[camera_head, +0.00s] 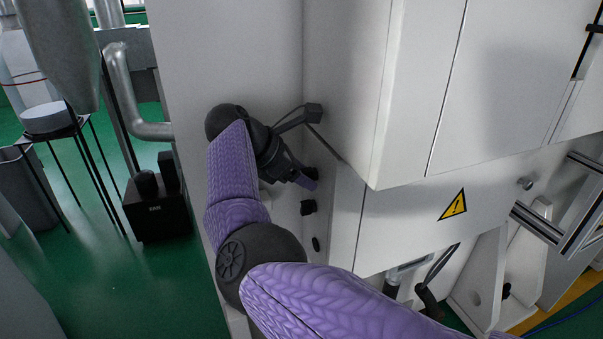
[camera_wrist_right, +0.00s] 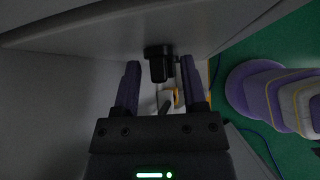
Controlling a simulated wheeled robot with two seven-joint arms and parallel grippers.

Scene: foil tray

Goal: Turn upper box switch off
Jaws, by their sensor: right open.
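A black switch (camera_wrist_right: 159,62) sticks out from the pale machine wall in the right wrist view. It sits between the fingertips of my right gripper (camera_wrist_right: 160,72), which is open with a finger on either side; I cannot tell whether they touch it. In the head view my right gripper (camera_head: 306,180) is at the side panel of the white machine. A black switch (camera_head: 308,207) shows just below it, and a dark round part (camera_head: 316,243) sits lower. The upper switch is mostly hidden by the gripper in the head view. My left gripper is out of view.
The white machine cabinet (camera_head: 405,100) overhangs close to the right of my gripper. A warning sign (camera_head: 453,205) marks its lower panel. A black box (camera_head: 158,210) stands on the green floor at left, near a thin-legged stand (camera_head: 50,118) and a grey bin (camera_head: 28,188).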

